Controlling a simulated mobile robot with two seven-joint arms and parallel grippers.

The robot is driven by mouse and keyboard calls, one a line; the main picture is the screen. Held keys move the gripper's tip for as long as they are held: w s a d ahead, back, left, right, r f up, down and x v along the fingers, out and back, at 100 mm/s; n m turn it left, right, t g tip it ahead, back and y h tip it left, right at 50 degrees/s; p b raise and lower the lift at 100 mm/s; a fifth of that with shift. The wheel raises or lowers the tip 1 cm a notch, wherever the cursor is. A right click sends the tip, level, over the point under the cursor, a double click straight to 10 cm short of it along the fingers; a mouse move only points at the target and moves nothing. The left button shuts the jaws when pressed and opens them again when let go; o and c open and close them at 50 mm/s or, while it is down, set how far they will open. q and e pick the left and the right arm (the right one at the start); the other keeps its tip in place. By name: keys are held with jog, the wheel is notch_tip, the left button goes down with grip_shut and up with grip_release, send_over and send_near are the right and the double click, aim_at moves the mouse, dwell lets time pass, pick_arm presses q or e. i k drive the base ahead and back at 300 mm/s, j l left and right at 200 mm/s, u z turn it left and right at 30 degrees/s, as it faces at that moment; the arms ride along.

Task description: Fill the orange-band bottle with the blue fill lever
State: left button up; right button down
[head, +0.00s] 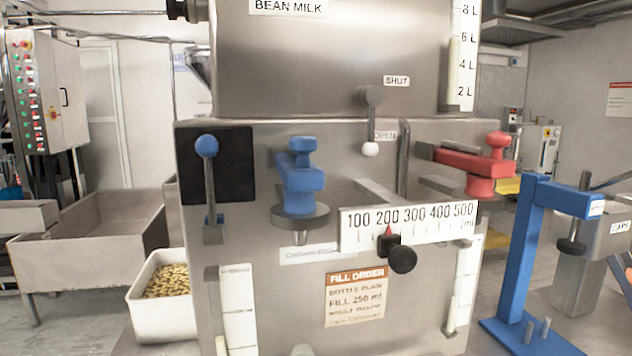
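I cannot tell for sure which of the two is the blue fill lever. A white scale (410,226) reads 100 to 500 ml, with a red pointer (388,231) near 200 and a black knob (402,260) below. No orange-band bottle is in view. Neither of my grippers is in view.
A white-knobbed lever (370,148) points down by the OPEN label. A red fitting (485,165) is at the right. A bean bin (150,320) stands lower left, a blue stand (522,265) right.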

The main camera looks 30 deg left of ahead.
aim_at(207, 146)
jog(key=u, duration=1.3)
